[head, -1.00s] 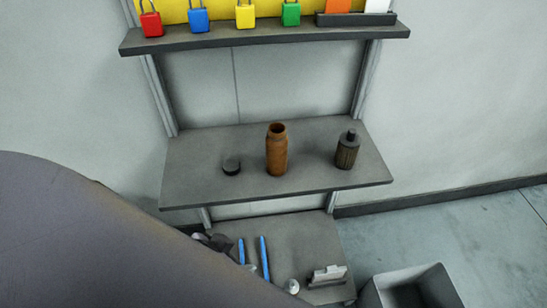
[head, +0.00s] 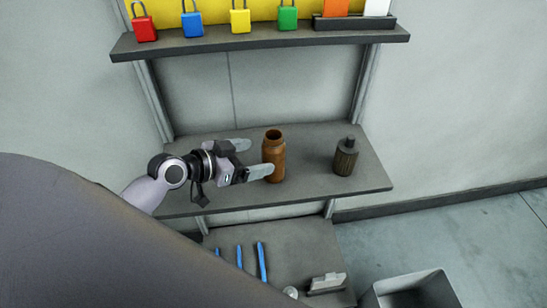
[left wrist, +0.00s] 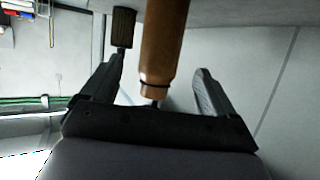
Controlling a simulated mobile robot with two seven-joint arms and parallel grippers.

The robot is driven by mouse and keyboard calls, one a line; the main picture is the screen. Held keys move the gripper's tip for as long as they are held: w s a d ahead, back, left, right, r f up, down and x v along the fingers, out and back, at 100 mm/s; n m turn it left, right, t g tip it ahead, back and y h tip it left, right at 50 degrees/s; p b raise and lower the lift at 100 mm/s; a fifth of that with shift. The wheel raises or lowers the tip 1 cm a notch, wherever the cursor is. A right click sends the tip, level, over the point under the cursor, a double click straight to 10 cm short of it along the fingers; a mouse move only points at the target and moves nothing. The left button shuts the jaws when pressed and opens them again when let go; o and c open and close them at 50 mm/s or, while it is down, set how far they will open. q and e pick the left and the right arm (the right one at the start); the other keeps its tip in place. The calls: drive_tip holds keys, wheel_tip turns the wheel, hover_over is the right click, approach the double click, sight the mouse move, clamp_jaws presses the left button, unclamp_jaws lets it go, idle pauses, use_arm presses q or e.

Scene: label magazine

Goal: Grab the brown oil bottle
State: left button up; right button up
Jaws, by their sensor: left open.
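The brown oil bottle (head: 273,159) stands upright and open-topped on the middle shelf. My left gripper (head: 256,158) has come in from the left with its fingers spread, pointing at the bottle. In the head view the nearer fingertip overlaps the bottle's left edge. In the left wrist view the brown bottle (left wrist: 163,45) shows in the gap between the two fingers (left wrist: 159,64), with clear space on both sides. Neither finger seems to grip it. My right gripper is not in view.
A dark ribbed bottle (head: 345,157) stands to the right on the same shelf (head: 310,180). Above is a shelf (head: 250,42) with several coloured padlocks. Below are blue pens (head: 261,262) and a white-and-grey holder (head: 326,284). A grey bin (head: 415,290) stands at lower right.

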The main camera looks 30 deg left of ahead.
sight(264, 156)
use_arm(q)
drive_tip(key=shift+x, duration=3.45)
drive_tip(key=c, duration=1.3)
